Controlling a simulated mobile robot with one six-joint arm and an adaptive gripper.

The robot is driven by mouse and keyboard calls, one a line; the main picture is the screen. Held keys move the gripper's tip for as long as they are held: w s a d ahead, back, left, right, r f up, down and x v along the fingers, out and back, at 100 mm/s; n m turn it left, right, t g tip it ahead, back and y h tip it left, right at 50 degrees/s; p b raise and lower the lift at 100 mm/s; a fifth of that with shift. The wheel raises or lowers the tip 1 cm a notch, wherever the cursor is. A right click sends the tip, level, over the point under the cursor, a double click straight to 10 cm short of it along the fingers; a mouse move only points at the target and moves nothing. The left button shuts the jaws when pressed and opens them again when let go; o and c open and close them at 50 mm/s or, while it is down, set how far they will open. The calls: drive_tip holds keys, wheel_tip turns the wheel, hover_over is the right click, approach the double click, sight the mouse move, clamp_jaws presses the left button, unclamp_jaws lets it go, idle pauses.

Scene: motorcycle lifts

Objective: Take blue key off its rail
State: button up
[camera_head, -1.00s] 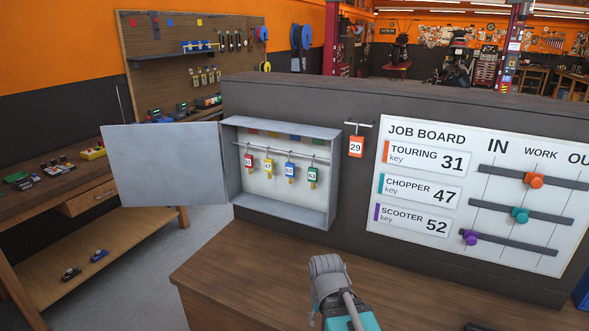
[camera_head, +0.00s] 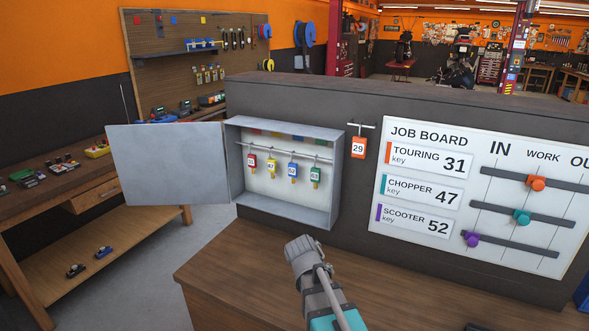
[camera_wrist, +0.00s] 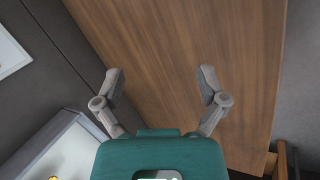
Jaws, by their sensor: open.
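The blue key tag (camera_head: 292,170), marked 52, hangs on the rail (camera_head: 280,151) inside the open grey key cabinet (camera_head: 284,217). It is between a yellow tag (camera_head: 271,168) on its left and a green tag (camera_head: 315,175) on its right. A red tag (camera_head: 251,161) hangs at the far left of the rail. My gripper (camera_head: 299,245) is in front of and below the cabinet, over the wooden bench, apart from the keys. In the wrist view my gripper (camera_wrist: 162,75) has its two fingers spread, with nothing between them. The blue key is not visible in the wrist view.
The cabinet door (camera_head: 170,163) stands open to the left. An orange tag 29 (camera_head: 358,147) hangs on a separate hook right of the cabinet, beside the job board (camera_head: 420,221). The wooden bench top (camera_head: 230,265) below is mostly clear.

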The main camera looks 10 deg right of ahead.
drive_tip(key=w+r+n+t+h+p, duration=0.1)
drive_tip(key=w+r+n+t+h, duration=0.2)
drive_tip(key=w+r+n, duration=0.45)
drive_tip(key=n+t+h+p, duration=0.25)
drive_tip(key=n+t, duration=0.65)
drive_tip(key=n, duration=0.6)
approach(291, 169)
drive_tip(key=v, duration=0.3)
drive_tip(key=shift+a+f, duration=0.1)
drive_tip(key=shift+a, duration=0.2)
drive_tip(key=shift+w+d, duration=0.1)
drive_tip(key=x, duration=0.8)
drive_tip(key=shift+w+d, duration=0.15)
drive_tip(key=shift+d, duration=0.05)
